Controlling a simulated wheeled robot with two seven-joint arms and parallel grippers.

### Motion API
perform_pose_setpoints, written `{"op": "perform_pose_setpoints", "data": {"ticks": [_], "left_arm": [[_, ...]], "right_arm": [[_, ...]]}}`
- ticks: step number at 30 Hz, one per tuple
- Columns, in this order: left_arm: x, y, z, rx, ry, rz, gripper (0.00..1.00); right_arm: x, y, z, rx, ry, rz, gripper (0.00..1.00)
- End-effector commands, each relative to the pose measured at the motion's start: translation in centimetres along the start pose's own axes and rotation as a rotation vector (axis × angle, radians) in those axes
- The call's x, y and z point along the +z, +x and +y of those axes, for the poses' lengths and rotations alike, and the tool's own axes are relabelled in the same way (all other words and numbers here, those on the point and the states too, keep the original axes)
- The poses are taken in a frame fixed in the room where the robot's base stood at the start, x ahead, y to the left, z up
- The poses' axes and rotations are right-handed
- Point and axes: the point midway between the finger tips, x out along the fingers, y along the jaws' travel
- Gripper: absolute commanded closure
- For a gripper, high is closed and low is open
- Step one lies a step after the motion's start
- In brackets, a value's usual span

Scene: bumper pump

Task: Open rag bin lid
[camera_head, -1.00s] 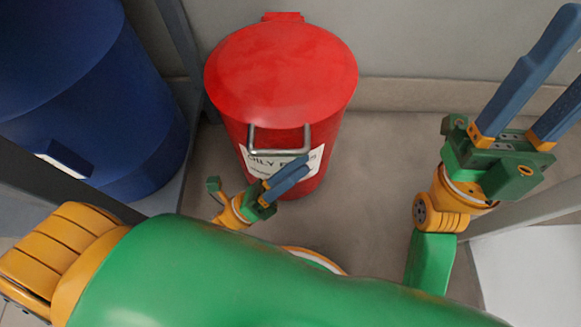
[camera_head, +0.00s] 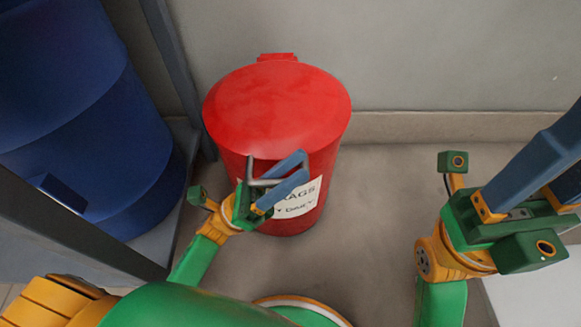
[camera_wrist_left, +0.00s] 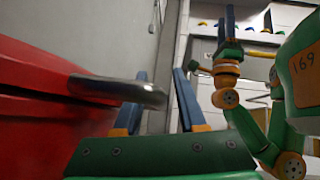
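The red rag bin (camera_head: 270,150) stands on the floor against the wall, with a white label on its front. Its domed red lid (camera_head: 275,105) is down on the rim. A grey metal handle (camera_head: 264,183) sticks out at the lid's front; it also shows in the wrist view (camera_wrist_left: 120,90). My left gripper (camera_head: 298,170) is open at this handle, its blue fingers spread. In the wrist view the handle's end reaches in front of the left finger, towards the gap; contact is unclear. My right gripper (camera_head: 558,158) is open and empty at the right, its fingertips cut off.
The wall (camera_head: 420,60) is close behind the bin. Bare floor (camera_head: 385,190) lies to the bin's right. A white surface (camera_head: 530,300) is at the lower right.

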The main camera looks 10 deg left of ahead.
Motion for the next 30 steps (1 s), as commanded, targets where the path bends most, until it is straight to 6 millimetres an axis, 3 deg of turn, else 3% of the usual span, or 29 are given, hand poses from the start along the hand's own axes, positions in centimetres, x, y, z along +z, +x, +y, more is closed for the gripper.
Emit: {"op": "perform_pose_setpoints", "data": {"ticks": [1, 3, 4, 30], "left_arm": [[-0.01, -0.02, 0.00, 0.000, 0.000, 0.000, 0.77], [-0.01, -0.02, 0.00, 0.000, 0.000, 0.000, 0.96], [-0.01, -0.03, 0.00, 0.000, -0.001, 0.000, 1.00], [-0.05, -0.06, -0.02, 0.000, -0.001, 0.001, 1.00]], "right_arm": [[0.00, 0.00, -0.01, 0.000, 0.000, 0.000, 0.50], [0.00, 0.00, -0.01, 0.000, 0.000, 0.000, 0.50], [0.00, 0.00, -0.01, 0.000, 0.000, 0.000, 0.50], [0.04, -0.02, 0.00, 0.000, 0.000, -0.002, 0.50]]}}
